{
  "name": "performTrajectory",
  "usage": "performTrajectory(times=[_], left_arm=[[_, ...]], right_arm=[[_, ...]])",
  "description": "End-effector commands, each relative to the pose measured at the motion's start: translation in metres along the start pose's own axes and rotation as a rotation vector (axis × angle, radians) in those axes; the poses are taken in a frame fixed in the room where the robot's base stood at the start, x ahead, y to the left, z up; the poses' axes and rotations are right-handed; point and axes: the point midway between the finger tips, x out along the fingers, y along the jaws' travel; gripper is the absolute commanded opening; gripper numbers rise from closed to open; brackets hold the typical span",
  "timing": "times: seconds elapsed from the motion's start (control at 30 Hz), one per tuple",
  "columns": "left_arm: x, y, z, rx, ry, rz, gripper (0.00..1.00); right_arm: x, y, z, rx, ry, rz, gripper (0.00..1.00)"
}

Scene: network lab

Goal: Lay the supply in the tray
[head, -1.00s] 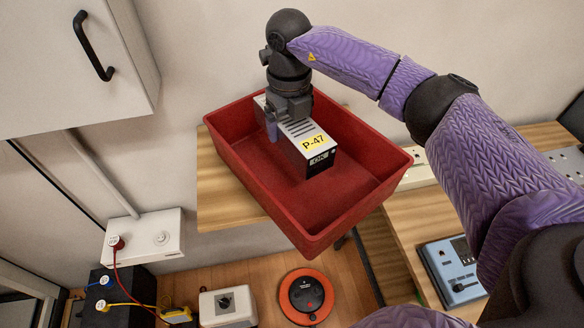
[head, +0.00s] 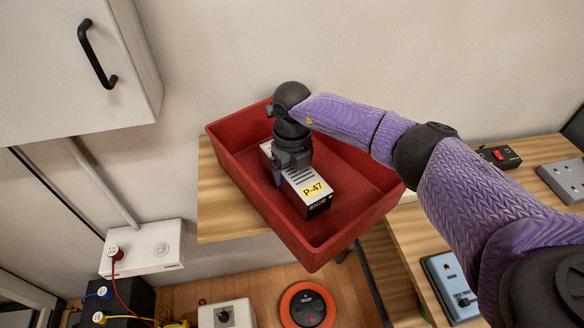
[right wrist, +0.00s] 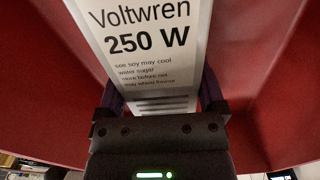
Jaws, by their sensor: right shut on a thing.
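The supply (head: 314,190) is a silver and black box with a yellow P-47 label. It is inside the red tray (head: 378,219), low between its walls; I cannot tell whether it touches the tray floor. My right gripper (head: 288,170) reaches down into the tray and is shut on the supply near its far end. In the right wrist view the supply (right wrist: 150,45) shows a "Voltwren 250 W" label between the fingers, with red tray walls on both sides. My left gripper is not in view.
The tray stands on a wooden surface (head: 222,215) against the wall. A white cabinet (head: 60,65) hangs at upper left. A blue device (head: 449,286) and a grey socket strip (head: 566,180) lie on the right. An orange-rimmed round unit (head: 308,305) is on the floor below.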

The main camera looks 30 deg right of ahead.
Motion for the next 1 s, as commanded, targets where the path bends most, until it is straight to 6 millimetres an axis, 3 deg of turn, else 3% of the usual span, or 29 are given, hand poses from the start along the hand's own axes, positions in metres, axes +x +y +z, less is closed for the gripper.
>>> performTrajectory(times=[0.1,0.13,0.17,0.43,0.8,1.0], left_arm=[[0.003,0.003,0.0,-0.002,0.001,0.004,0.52],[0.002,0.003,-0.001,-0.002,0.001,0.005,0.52],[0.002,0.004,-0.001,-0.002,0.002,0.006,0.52],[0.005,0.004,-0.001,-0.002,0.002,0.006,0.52],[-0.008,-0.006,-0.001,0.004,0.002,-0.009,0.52],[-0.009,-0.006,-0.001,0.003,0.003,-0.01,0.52]], right_arm=[[0.003,0.0,0.001,0.0,-0.002,0.0,0.0],[0.003,0.0,0.0,0.0,0.0,0.0,0.94],[0.003,0.0,0.0,0.0,0.0,0.0,1.0],[0.003,0.0,0.0,0.001,-0.001,0.0,1.0],[-0.084,0.002,0.001,0.001,-0.004,-0.001,1.0],[-0.096,0.009,0.0,-0.003,-0.033,-0.013,1.0]])
